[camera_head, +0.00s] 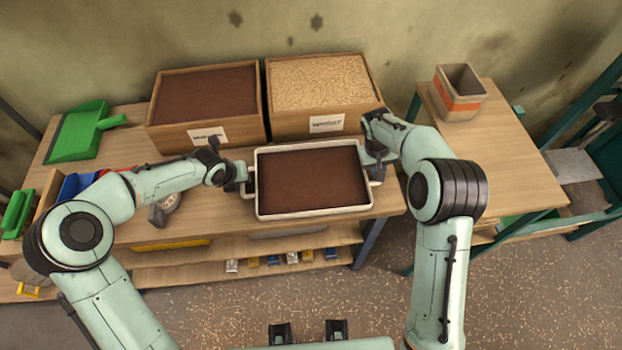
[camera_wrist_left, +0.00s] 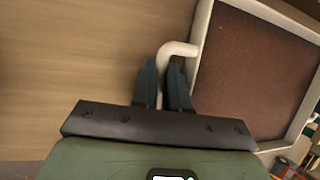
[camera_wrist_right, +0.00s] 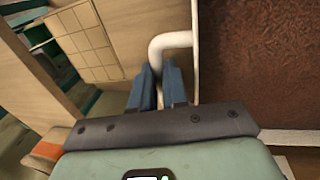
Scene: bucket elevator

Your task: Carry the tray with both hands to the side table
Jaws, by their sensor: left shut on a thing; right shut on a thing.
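The tray (camera_head: 313,213) has a pale cream rim and is filled with dark brown material. It is at the front of the workbench in the head view, roughly level; whether it touches the bench top I cannot tell. My left gripper (camera_head: 243,176) is shut on the handle at the tray's left end; the handle (camera_wrist_left: 178,50) shows between the fingers in the left wrist view. My right gripper (camera_head: 374,165) is shut on the handle at the right end; that handle (camera_wrist_right: 170,42) shows in the right wrist view. The side table (camera_head: 492,155) stands to the right, with a gap between it and the workbench.
Two wooden boxes, one with brown material (camera_head: 157,132) and one with pale grain (camera_head: 272,122), stand behind the tray. An orange-banded bucket (camera_head: 458,108) stands at the side table's back; its front is clear. A green dustpan (camera_head: 78,136) and a scoop (camera_head: 166,208) lie left.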

